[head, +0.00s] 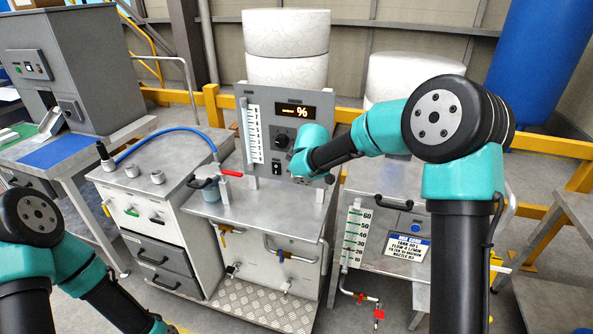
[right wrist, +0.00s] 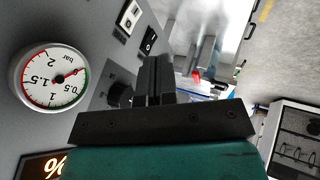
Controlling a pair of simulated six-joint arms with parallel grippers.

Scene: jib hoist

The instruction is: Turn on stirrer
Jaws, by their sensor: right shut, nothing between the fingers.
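The grey control panel (head: 238,118) stands upright on the metal cabinet, with a lit % display (head: 291,111), a black knob (head: 282,140) and a small black switch (head: 276,168). My right gripper (right wrist: 155,78) is shut and empty, close to the panel between the knob and the switches. Contact cannot be told. In the head view my right wrist hides the panel's right part. My left gripper is outside the view.
A pressure gauge (right wrist: 48,77) sits on the panel. A red-handled valve (head: 231,173) and a blue hose (head: 165,131) are left of it. A second metal cabinet with a scale (head: 356,237) stands to the right. Checker plate (head: 270,309) lies in front.

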